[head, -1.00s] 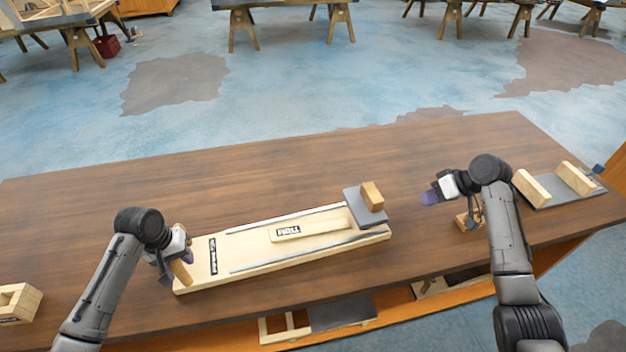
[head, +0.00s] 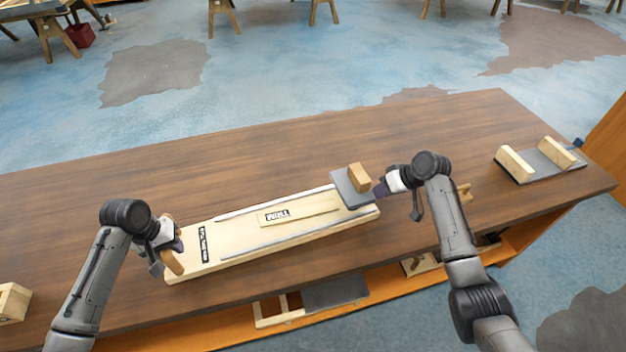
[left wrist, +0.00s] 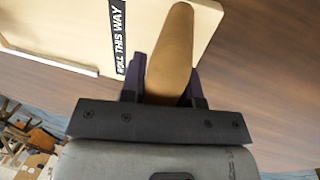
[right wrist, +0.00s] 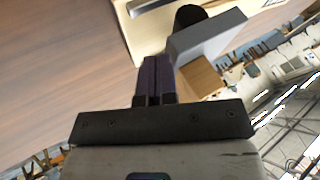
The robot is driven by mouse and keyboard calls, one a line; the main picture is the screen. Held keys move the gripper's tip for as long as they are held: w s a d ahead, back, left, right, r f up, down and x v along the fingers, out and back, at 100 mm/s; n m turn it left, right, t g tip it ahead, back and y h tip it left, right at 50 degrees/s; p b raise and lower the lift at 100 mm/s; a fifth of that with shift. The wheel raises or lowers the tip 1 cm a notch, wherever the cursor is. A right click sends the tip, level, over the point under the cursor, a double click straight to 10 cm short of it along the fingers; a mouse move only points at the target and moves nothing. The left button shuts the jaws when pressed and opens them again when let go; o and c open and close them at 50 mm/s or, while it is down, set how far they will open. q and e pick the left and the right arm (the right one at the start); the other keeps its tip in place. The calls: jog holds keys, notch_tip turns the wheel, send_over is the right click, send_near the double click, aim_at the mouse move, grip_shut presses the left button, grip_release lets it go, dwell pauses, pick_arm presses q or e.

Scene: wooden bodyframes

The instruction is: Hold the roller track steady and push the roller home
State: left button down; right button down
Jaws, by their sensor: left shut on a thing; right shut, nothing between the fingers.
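The roller track (head: 235,247) is a pale wooden board with two metal rails and labels, lying on the table. The roller (head: 352,186), a grey plate with a wooden block on top, sits at the track's right end. My left gripper (head: 176,250) is shut on the wooden handle (left wrist: 172,50) at the track's left end. My right gripper (head: 380,190) is shut and empty, close beside the roller's right side. In the right wrist view its closed fingers (right wrist: 155,75) are near the roller's grey plate (right wrist: 205,35); whether they touch it I cannot tell.
A grey base with two wooden blocks (head: 515,163) stands at the table's right end. A wooden piece (head: 14,300) is at the left edge. The table behind the track is clear.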

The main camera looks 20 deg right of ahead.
pick_arm(q)
jog(key=shift+d, duration=0.2)
pick_arm(e)
jog(key=a, duration=0.7)
jog(key=s+a, duration=0.1)
jog(key=a, duration=0.7)
jog(key=s+a, duration=0.1)
jog(key=a, duration=0.7)
pick_arm(q)
jog(key=shift+d, duration=0.2)
pick_arm(e)
jog(key=shift+a, duration=0.25)
pick_arm(q)
jog(key=shift+a, duration=0.25)
pick_arm(e)
jog(key=d, duration=0.5)
jog(key=shift+w, duration=0.2)
pick_arm(q)
jog(key=shift+a, duration=0.1)
pick_arm(e)
jog(key=v, duration=1)
